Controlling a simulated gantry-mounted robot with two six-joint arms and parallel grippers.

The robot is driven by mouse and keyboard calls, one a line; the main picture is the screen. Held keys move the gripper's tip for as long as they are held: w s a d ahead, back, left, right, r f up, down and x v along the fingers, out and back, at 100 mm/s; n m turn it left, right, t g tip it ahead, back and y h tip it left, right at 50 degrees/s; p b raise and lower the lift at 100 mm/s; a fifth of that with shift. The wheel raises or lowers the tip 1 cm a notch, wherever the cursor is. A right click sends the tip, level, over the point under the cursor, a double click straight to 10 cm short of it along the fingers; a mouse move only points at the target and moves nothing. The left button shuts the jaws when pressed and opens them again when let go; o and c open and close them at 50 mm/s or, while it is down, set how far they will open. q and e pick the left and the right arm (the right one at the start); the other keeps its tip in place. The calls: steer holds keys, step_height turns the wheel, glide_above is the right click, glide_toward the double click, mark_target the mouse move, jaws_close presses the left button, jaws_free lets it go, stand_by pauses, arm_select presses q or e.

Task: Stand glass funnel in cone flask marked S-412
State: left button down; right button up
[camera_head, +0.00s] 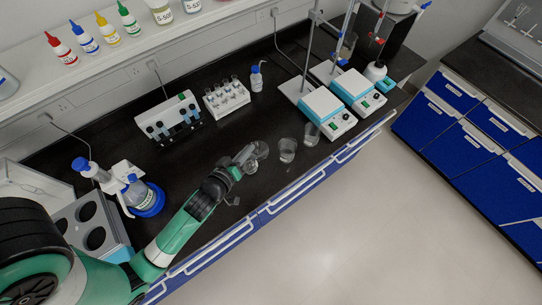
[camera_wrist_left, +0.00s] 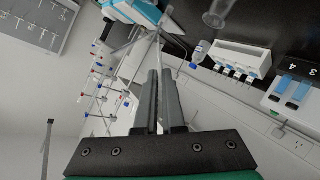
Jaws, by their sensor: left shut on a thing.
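My left gripper (camera_head: 236,172) is over the dark bench, pointing away to the upper right. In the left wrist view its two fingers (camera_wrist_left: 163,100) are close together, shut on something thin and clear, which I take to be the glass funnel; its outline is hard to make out. Clear glassware (camera_head: 256,151) shows just beyond the fingertips in the head view, and I cannot tell flask from funnel there. No S-412 marking is readable. My right gripper is not in view.
Two clear beakers (camera_head: 288,150) (camera_head: 311,134) stand right of the gripper, near the front edge. Behind are a white tube rack (camera_head: 226,97), a small blue-capped bottle (camera_head: 256,79) and hotplate stirrers (camera_head: 324,107).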

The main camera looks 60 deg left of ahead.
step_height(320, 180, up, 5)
steer(key=p, duration=0.3)
arm_select(q)
steer(key=s+a+r+n+g+y, duration=0.1)
steer(key=s+a+r+n+y, duration=0.1)
steer(key=a+r, duration=0.25)
step_height(320, 180, down, 6)
steer(key=b, duration=0.5)
steer(key=shift+a, duration=0.4)
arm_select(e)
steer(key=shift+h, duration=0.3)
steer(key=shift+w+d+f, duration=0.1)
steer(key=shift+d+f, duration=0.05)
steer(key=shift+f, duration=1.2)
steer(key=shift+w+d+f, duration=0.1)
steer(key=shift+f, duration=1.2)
arm_select(q)
steer(key=shift+b, duration=0.35)
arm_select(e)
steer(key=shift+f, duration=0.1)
arm_select(q)
steer(key=shift+f+b, duration=2)
steer(key=shift+f, duration=0.15)
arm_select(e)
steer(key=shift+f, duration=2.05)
arm_select(q)
steer(key=c, duration=1)
jaws_free()
steer(key=shift+o, duration=0.2)
steer(key=shift+s+d, duration=0.1)
